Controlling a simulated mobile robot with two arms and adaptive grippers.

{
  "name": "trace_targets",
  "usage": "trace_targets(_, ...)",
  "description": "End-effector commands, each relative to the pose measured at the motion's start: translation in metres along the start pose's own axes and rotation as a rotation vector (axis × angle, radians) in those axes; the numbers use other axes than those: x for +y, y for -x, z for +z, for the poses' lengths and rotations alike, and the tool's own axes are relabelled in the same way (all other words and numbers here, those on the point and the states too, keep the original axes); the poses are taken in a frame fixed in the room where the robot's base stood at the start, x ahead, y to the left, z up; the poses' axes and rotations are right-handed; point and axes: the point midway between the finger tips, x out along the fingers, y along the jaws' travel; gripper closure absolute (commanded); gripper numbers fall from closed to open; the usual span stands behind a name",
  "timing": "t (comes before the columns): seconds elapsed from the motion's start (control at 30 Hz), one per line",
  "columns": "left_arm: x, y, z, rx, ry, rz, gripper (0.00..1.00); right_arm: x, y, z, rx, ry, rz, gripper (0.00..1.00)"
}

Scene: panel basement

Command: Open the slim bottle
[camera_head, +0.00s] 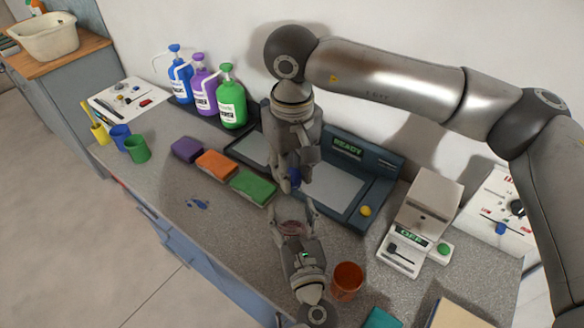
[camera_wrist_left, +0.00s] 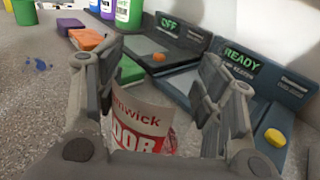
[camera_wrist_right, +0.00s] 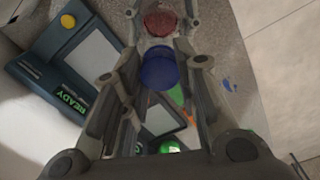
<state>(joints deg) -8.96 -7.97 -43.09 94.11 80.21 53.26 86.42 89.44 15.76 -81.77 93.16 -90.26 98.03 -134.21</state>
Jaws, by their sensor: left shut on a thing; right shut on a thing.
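The slim bottle (camera_head: 292,228) stands upright over the counter between the fingers of my left gripper (camera_head: 293,222), which is shut on it. Its white and red label (camera_wrist_left: 140,118) shows in the left wrist view, partly cut off. In the right wrist view its round top (camera_wrist_right: 160,22) looks dark red, with no cap on it. My right gripper (camera_head: 291,182) points down above the bottle and is shut on a blue cap (camera_head: 294,175). The cap also shows in the right wrist view (camera_wrist_right: 160,70), apart from the bottle.
An orange cup (camera_head: 347,281) stands close right of my left gripper. Behind are a device reading READY (camera_head: 385,165) and a scale reading OFF (camera_head: 425,210). Purple, orange and green sponges (camera_head: 252,187) lie left. Pump bottles (camera_head: 231,105) stand farther back. The front-left counter is mostly clear.

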Motion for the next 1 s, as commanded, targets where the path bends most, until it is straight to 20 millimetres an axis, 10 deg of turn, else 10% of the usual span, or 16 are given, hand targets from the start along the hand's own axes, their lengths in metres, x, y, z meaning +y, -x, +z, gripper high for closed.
trace_targets(1.0,0.000,0.000,0.000,0.000,0.000,0.000,1.00,0.000,0.022,0.000,0.000,-0.001,0.000,1.00)
